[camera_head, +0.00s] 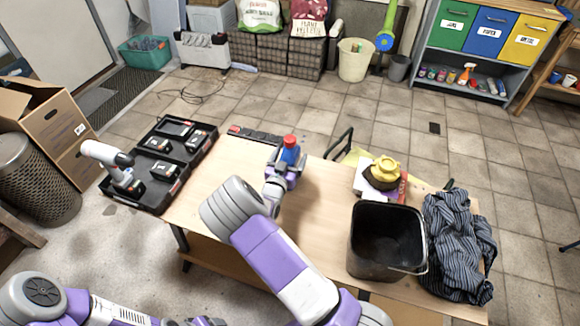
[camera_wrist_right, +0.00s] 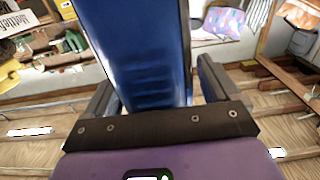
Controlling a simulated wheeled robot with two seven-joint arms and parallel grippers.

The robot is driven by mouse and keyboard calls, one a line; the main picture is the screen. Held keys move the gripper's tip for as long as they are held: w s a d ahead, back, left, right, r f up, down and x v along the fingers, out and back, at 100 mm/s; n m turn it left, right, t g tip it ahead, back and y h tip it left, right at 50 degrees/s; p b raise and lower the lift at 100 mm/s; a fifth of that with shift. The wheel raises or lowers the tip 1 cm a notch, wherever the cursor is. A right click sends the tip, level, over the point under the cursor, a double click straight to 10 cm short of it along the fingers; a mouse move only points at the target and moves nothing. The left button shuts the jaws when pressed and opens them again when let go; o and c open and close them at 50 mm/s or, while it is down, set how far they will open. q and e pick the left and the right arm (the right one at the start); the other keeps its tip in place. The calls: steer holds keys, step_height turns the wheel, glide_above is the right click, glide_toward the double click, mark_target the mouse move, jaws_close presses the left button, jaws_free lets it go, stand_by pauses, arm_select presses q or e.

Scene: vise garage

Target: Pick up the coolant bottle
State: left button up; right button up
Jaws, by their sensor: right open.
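The coolant bottle (camera_head: 290,155) is blue with a red cap and stands on the wooden workbench near its far edge. My right gripper (camera_head: 285,168) is at the bottle, with its open fingers on either side of it. In the right wrist view the bottle's blue body (camera_wrist_right: 140,55) rises between the two fingers (camera_wrist_right: 158,95) of that gripper. A gap shows between the bottle and the right-hand finger; the bottle is closer to the left-hand one. The bottle's base is hidden behind my gripper. My left arm shows at the bottom left, without a clear gripper.
On the workbench (camera_head: 316,215) stand a black bucket (camera_head: 362,275), a striped cloth (camera_head: 458,245) and a yellow-topped item (camera_head: 384,172) to the right. A dark flat object (camera_head: 253,135) lies left of the bottle. A black tool case (camera_head: 160,195) with a drill (camera_head: 108,155) is at left.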

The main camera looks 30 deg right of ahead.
steer(key=shift+w+d, duration=0.15)
steer(key=shift+d, duration=0.05)
steer(key=c, duration=1.6)
steer(key=shift+r, duration=0.15)
jaws_close()
